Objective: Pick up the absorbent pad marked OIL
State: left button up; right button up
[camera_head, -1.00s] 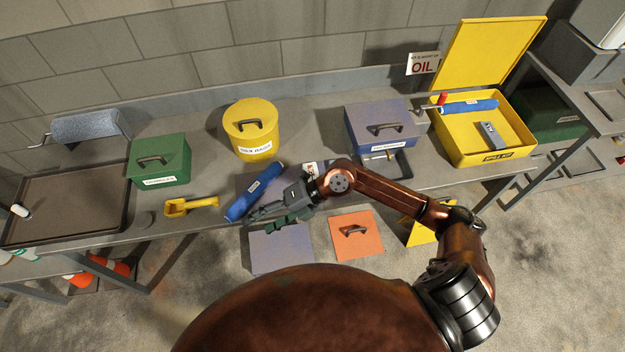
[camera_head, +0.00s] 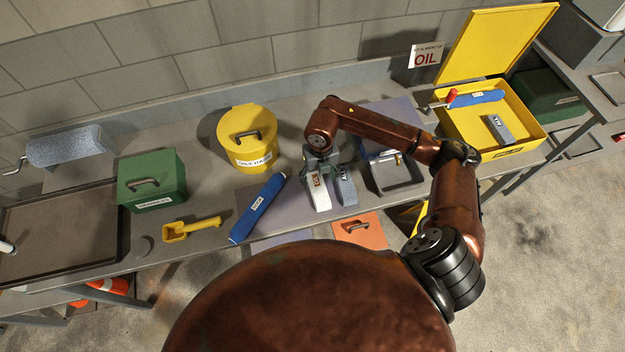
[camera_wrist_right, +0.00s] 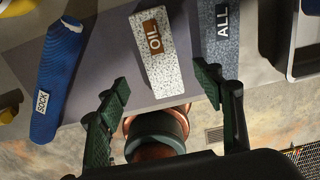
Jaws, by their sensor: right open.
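The pad marked OIL (camera_head: 321,201) is a pale speckled block with a brown label, lying on a grey mat (camera_head: 292,203) on the bench. It also shows in the right wrist view (camera_wrist_right: 168,75), pointing toward my fingers. A darker grey pad marked ALL (camera_head: 346,191) lies close on its right, also in the wrist view (camera_wrist_right: 222,45). My right gripper (camera_head: 321,160) is over the far end of the OIL pad. In the wrist view its two green fingers (camera_wrist_right: 163,82) are apart and empty, the right one near the ALL pad. My left gripper is out of view.
A blue sock (camera_head: 258,208) lies left of the pads, a yellow lidded bucket (camera_head: 248,150) behind. The open yellow case (camera_head: 530,133) holds another ALL pad (camera_head: 497,130) and blue sock (camera_head: 478,97).

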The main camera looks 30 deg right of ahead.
aim_at(319, 188)
notch_tip(319, 188, down, 4)
jog(key=shift+r, duration=0.2)
jog(key=f, duration=0.2)
jog(key=shift+w+d+f+p, duration=0.1)
jog(key=shift+w+f+p, duration=0.1)
jog(key=shift+f+p, duration=0.15)
jog(key=shift+f, duration=0.65)
jog(key=c, duration=0.8)
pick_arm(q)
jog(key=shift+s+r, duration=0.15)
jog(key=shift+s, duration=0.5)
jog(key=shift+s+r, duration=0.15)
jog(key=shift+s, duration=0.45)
pick_arm(e)
jog(key=c, duration=0.4)
